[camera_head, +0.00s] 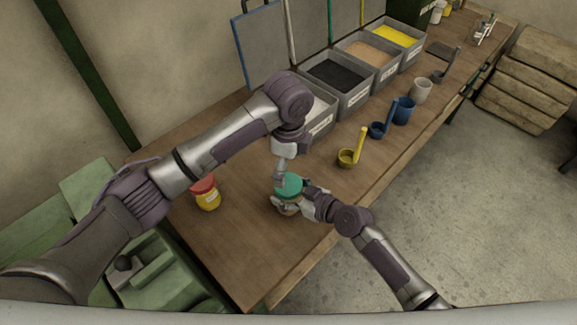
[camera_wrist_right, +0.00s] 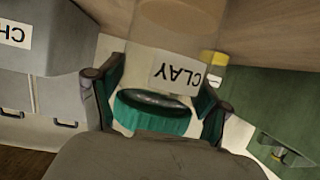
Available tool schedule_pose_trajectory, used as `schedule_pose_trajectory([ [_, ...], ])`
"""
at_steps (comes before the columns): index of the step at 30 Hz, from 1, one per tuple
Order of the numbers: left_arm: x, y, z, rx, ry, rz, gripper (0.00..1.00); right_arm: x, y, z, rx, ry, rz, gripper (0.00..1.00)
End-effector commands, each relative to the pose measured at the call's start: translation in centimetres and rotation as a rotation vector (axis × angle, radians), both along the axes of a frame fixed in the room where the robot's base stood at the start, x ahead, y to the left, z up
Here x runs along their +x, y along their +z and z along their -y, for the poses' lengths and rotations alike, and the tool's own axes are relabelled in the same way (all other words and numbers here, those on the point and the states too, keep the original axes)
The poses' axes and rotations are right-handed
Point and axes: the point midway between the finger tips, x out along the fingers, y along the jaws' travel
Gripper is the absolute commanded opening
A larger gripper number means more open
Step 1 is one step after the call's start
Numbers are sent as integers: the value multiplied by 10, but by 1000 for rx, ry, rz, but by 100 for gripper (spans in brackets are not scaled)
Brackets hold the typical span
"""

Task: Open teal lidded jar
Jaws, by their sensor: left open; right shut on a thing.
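The jar with a teal lid (camera_head: 289,184) stands near the table's front edge in the head view. My right gripper (camera_head: 287,207) is shut around the jar's body from the right.
A yellow jar with a red lid (camera_head: 207,194) stands left on the wooden table (camera_head: 245,250). A yellow scoop (camera_head: 348,157), a blue scoop (camera_head: 378,130), a blue cup (camera_head: 404,110) and a pale cup (camera_head: 421,90) stand right. Grey bins (camera_head: 345,98) line the back.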

Motion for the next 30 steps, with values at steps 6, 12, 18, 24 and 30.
schedule_pose_trajectory([
  [6,-1,-36,0,2,1,-4,95,-1,-1,0,-1,1,-3,0],
  [12,0,-60,0,1,1,-2,95,-1,-1,0,-1,1,-3,0],
  [18,0,-69,0,0,-1,0,95,-1,-1,0,-1,1,-3,0],
  [24,0,-69,0,0,-1,1,95,-1,-1,0,-1,1,-3,0],
  [30,0,-69,0,0,0,1,63,-1,-1,0,-1,1,-3,0],
])
